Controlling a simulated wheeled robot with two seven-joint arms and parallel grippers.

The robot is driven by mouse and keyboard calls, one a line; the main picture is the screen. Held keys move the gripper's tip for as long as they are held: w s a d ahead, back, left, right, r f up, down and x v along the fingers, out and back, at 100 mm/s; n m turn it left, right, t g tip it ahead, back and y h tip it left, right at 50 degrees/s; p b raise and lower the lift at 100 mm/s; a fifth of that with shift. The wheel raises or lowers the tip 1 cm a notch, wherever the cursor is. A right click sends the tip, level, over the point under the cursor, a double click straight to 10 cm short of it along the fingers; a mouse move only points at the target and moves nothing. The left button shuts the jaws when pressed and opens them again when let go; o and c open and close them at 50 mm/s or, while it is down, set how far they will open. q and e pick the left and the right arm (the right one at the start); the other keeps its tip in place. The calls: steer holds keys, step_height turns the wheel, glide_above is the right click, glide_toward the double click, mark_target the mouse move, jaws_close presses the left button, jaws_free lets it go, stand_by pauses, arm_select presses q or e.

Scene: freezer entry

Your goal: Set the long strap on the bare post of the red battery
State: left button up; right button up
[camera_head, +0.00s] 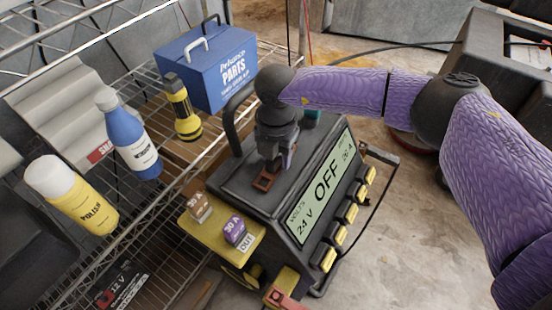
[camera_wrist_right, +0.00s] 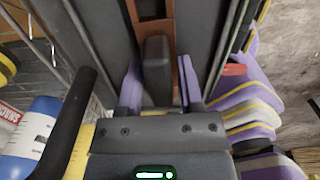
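The strap (camera_head: 265,181), a brown piece with openings, lies on top of the dark charger-like box. My right gripper (camera_head: 283,160) is right over the strap. Its purple fingers stand either side of the grip, with small gaps showing in the wrist view (camera_wrist_right: 160,88); it looks open. A dark block marked 12 V with red on it (camera_head: 120,285) is low at left; I cannot tell whether it is the red battery. No bare post is clear. My left gripper is out of view.
The box has an OFF display (camera_head: 326,187) and yellow buttons. A yellow shelf (camera_head: 205,238) holds brown and purple 30 A blocks. A blue parts box (camera_head: 210,70), yellow torch (camera_head: 181,107), blue bottle (camera_head: 130,135) and polish can (camera_head: 72,195) stand on the wire rack.

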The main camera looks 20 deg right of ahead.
steer(key=c, duration=0.5)
jaws_close()
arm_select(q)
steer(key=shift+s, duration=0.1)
arm_select(e)
step_height(320, 180, up, 11)
steer(key=p, duration=0.6)
steer(key=shift+f, duration=0.15)
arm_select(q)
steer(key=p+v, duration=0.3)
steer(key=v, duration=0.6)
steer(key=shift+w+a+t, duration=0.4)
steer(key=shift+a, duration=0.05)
arm_select(e)
step_height(320, 180, up, 3)
steer(key=shift+r, duration=0.15)
steer(key=o, duration=0.5)
jaws_free()
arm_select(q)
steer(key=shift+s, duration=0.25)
arm_select(e)
jaws_close()
